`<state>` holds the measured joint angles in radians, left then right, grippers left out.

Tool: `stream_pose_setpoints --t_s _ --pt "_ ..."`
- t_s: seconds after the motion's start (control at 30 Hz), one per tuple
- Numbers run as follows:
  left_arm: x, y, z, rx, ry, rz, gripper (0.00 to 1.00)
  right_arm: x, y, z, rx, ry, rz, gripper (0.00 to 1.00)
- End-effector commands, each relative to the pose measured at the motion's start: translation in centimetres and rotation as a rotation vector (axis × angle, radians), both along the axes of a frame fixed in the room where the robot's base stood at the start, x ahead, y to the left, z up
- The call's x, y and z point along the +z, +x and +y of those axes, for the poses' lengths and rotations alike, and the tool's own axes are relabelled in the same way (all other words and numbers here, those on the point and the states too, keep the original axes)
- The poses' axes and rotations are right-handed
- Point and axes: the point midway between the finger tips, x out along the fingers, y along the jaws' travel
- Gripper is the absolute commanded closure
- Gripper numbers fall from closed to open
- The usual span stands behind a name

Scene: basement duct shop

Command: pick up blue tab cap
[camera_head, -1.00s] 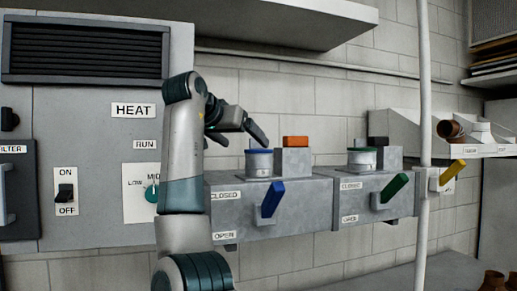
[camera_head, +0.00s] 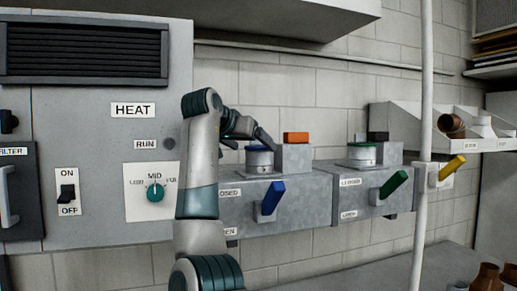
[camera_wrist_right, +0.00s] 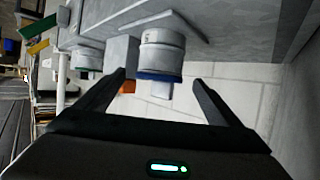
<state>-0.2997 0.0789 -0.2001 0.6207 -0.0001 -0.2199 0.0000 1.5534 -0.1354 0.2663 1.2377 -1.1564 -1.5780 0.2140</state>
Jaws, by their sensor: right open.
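The blue tab cap (camera_head: 259,160) is a short grey-white cylinder with a blue rim on top. It stands on the left grey duct box (camera_head: 305,205), behind the blue lever (camera_head: 272,198). My right gripper (camera_head: 250,138) is open just above it, one dark finger reaching down by its rim. In the right wrist view, which looks upside down, the cap (camera_wrist_right: 161,52) lies ahead, between and beyond the spread fingers of my right gripper (camera_wrist_right: 160,92). Nothing is between the fingertips, and contact is not visible. My left gripper is not in view.
A grey block with an orange top (camera_head: 296,138) stands close right of the cap. A similar green-rimmed cap (camera_head: 362,156) sits on the right duct box, behind a green lever (camera_head: 394,184). A vertical white pipe (camera_head: 425,120) stands farther right. A shelf (camera_head: 300,20) overhangs above.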

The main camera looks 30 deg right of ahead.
Motion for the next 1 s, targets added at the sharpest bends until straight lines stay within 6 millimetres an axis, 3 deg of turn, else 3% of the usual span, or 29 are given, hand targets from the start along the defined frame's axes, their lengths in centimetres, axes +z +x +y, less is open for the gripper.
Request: stream_pose_setpoints --t_s 0.1,0.3,0.9,1.0 --pt "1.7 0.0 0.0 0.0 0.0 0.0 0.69 0.3 0.6 -1.1 -0.001 0.001 0.0 0.12" --pt "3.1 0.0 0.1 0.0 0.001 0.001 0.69 -0.6 1.6 -2.6 -0.001 0.0 0.002 0.12" --pt "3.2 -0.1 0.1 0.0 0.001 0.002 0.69 -1.1 1.9 -3.1 0.0 0.0 0.0 0.12" --pt "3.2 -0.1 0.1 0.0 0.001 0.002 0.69 -1.1 1.9 -3.1 0.0 0.0 0.0 0.34"
